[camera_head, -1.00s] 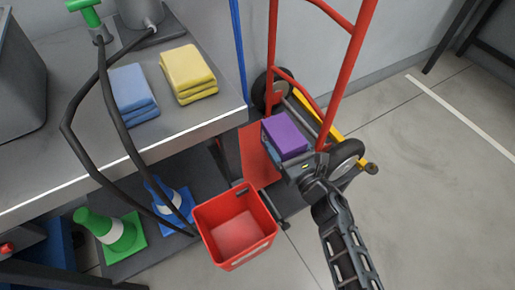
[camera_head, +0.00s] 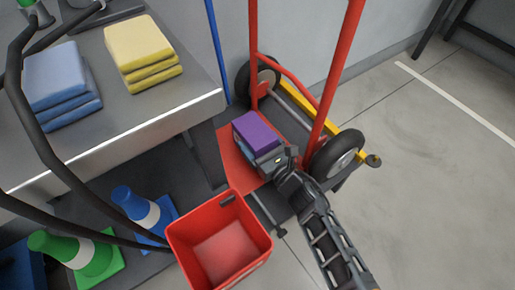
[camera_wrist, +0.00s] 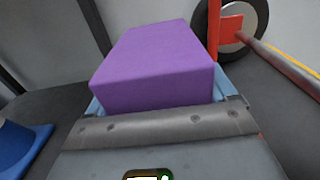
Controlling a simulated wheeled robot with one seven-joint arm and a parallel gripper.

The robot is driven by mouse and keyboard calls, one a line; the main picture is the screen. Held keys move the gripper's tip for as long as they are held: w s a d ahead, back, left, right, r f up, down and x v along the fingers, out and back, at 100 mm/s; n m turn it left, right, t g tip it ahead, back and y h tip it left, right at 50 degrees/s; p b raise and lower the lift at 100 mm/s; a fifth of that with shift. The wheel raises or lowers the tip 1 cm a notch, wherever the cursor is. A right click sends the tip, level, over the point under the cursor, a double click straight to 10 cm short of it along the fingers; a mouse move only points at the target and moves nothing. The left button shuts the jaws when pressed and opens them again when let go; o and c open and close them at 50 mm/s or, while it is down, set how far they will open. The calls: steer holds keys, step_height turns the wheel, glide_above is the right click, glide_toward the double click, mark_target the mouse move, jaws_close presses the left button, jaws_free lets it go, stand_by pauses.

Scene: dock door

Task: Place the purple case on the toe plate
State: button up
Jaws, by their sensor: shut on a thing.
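The purple case (camera_head: 256,132) is a small box at the red hand truck, over its red toe plate (camera_head: 232,155). My gripper (camera_head: 262,155) is at the case's near side, shut on it. In the wrist view the purple case (camera_wrist: 155,65) fills the middle, with blue finger parts showing at both its sides. The underside of the case is hidden, so I cannot tell whether it touches the plate.
A red bin (camera_head: 222,245) stands just left of my arm. A steel table (camera_head: 130,115) holds blue towels (camera_head: 62,85) and yellow towels (camera_head: 142,48). Cones (camera_head: 140,210) stand on its lower shelf. The hand truck's wheel (camera_head: 338,155) is right of my gripper. The floor at right is clear.

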steer(key=shift+f+b, duration=0.4)
steer(key=shift+f, duration=0.75)
steer(key=shift+f, duration=0.2)
steer(key=o, duration=1.4)
steer(key=shift+r, duration=0.15)
steer(key=shift+s+d, duration=0.2)
steer(key=shift+s, duration=0.1)
steer(key=p+v, duration=0.3)
steer(key=v, duration=0.8)
steer(key=shift+s+d+p, duration=0.1)
steer(key=shift+p, duration=0.25)
